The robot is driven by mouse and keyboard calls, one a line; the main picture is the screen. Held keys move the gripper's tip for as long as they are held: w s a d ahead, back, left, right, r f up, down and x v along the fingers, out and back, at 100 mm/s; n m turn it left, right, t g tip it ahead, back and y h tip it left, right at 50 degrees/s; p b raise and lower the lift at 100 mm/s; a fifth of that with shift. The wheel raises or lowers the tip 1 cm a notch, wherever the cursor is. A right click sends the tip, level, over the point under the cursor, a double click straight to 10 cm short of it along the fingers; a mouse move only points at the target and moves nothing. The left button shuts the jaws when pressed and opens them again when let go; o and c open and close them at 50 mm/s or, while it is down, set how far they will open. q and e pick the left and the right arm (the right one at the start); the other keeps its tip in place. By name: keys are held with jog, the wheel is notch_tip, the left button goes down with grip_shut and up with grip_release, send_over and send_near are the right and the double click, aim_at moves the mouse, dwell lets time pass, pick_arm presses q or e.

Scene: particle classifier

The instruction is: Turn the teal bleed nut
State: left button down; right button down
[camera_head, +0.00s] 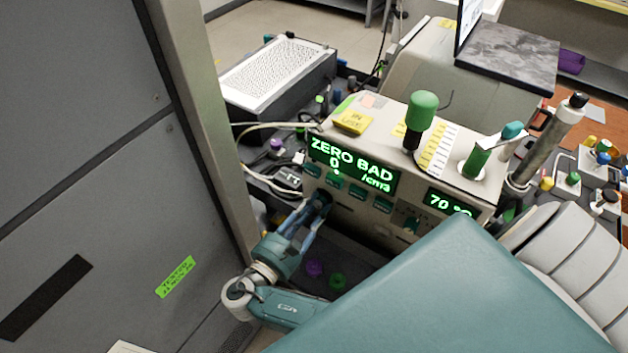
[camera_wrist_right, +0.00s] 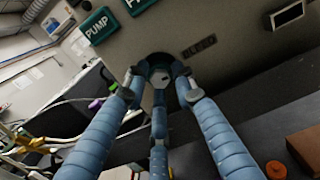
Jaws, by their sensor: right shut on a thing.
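My right gripper (camera_head: 318,203) reaches the lower left of the cream instrument's front panel in the head view. In the head view the nut is hidden by the fingers. My left gripper is not in view.
The instrument's display (camera_head: 352,170) reads "ZERO BAD", with teal buttons below it; one reads PUMP (camera_wrist_right: 99,27) in the wrist view. A purple cap (camera_head: 314,268) and a green cap (camera_head: 337,281) lie on the dark surface below. A grey cabinet (camera_head: 95,180) stands close at left.

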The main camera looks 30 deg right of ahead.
jog(key=m+b, duration=0.1)
jog(key=m, duration=0.3)
jog(key=shift+f+m, duration=0.15)
jog(key=shift+m, duration=0.15)
jog(key=m+b, duration=0.1)
jog(key=m, duration=0.2)
jog(key=shift+m, duration=0.3)
jog(key=m+b, duration=0.4)
jog(key=m, duration=0.1)
jog(key=shift+f, duration=0.15)
jog(key=shift+m+b, duration=1.35)
jog(key=shift+m, duration=0.65)
jog(key=shift+r, duration=0.2)
jog(key=c, duration=1.4)
grip_release()
